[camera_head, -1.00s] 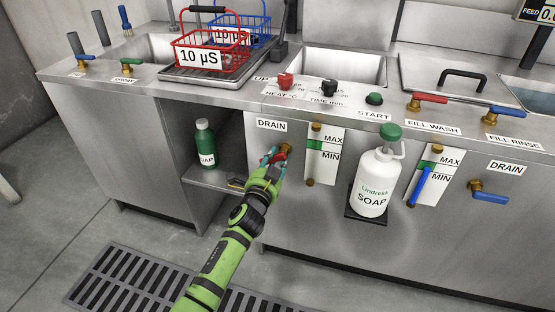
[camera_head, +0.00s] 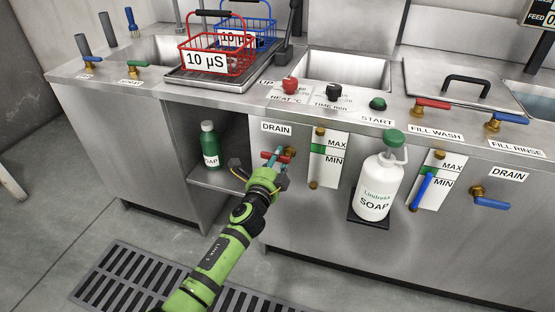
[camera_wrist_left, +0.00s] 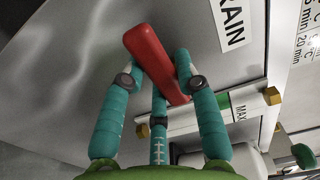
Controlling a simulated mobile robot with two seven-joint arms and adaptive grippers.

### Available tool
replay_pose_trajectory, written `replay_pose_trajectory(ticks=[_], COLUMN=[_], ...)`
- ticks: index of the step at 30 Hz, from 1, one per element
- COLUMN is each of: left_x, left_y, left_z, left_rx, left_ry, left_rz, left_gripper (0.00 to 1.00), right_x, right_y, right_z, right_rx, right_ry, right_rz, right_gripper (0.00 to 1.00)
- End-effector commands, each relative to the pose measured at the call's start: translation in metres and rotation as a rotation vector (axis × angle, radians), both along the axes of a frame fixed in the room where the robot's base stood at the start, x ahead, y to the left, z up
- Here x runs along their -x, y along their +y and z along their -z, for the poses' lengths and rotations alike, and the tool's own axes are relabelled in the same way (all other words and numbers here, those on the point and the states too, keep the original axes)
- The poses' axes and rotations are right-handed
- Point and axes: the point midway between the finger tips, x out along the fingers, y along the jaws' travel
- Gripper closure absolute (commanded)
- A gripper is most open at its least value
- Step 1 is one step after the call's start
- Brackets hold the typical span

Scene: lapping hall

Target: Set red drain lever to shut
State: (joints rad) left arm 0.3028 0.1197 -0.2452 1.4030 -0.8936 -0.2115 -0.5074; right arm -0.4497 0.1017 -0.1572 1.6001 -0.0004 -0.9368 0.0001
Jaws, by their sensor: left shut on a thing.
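The red drain lever (camera_head: 287,156) is on the front panel under the left DRAIN label (camera_head: 276,129). In the head view it looks about level, partly hidden by my gripper. My left gripper (camera_head: 271,160) reaches it from below, with teal fingers around it. In the left wrist view the red lever (camera_wrist_left: 152,55) runs slantwise between the fingers of the gripper (camera_wrist_left: 160,68), which is shut on it. The lever's pivot is hidden. My right gripper is in neither view.
A level gauge (camera_head: 327,160) is close right of the lever. A white soap bottle (camera_head: 376,190) stands further right, then a blue drain lever (camera_head: 491,203). A green soap bottle (camera_head: 209,146) stands in the open bay at left. A floor grate (camera_head: 125,280) lies below.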

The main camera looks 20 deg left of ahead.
Motion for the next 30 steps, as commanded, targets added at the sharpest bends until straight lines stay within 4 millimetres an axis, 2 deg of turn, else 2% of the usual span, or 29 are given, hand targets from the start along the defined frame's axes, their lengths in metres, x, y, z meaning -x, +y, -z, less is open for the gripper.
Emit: replay_pose_trajectory(ticks=[11,12,13,14,25,30], left_x=[-0.001,-0.001,-0.001,-0.001,0.001,0.018], left_y=[0.001,0.001,0.001,0.001,0.001,0.001], left_z=[-0.003,-0.003,-0.003,-0.003,-0.001,0.0], left_rx=[-0.019,-0.019,-0.019,-0.018,-0.012,-0.013], left_ry=[-0.007,-0.007,-0.007,-0.007,-0.002,-0.003], left_rz=[-0.001,-0.001,-0.001,-0.001,-0.001,0.0], left_gripper=[1.0,0.61,0.49,0.43,0.43,0.43], right_x=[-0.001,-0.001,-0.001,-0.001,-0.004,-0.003], right_y=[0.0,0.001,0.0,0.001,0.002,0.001], right_z=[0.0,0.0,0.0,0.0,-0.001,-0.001], right_rx=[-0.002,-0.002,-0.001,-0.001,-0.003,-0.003], right_ry=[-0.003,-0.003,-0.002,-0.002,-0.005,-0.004], right_rz=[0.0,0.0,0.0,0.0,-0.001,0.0], right_gripper=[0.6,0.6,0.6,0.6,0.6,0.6])
